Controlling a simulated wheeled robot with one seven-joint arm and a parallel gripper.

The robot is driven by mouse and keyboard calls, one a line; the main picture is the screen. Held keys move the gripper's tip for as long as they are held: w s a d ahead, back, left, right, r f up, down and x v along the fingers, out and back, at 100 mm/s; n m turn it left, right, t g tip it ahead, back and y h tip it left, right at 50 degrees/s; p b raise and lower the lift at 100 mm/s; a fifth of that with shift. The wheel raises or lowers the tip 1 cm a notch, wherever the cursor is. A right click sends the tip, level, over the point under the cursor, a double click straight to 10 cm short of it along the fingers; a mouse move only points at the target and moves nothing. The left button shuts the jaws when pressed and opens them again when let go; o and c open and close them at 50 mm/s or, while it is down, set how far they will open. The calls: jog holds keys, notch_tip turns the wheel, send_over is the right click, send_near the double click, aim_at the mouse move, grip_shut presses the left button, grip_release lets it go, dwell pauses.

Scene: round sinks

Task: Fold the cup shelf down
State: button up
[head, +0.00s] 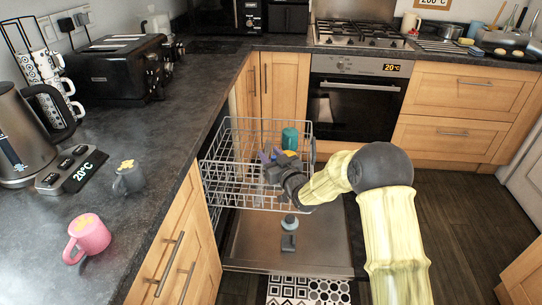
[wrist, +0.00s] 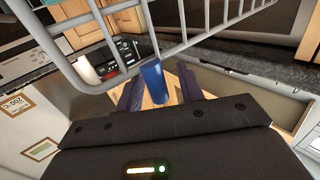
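The pulled-out wire dish rack (head: 236,187) stands above the dishwasher's open door. I cannot single out the cup shelf from the rack's other wires in the head view. In the wrist view, a pale wire frame (wrist: 88,62) crosses the upper part; I cannot tell if it is the shelf or a rack wall. My gripper (head: 270,157) is over the rack, its purple fingers apart. In the wrist view, the gripper (wrist: 158,88) is open, with a blue cylindrical thing (wrist: 152,80) showing between the fingers; contact is unclear.
A teal cup (head: 290,138) stands at the rack's far right. The open dishwasher door (head: 260,258) lies below. The dark counter (head: 130,215) at left holds a pink mug (head: 88,238), a grey mug (head: 128,178) and a kettle (head: 24,140). An oven (head: 355,100) is behind.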

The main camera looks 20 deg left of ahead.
grip_shut()
jog(key=shift+w, duration=0.1)
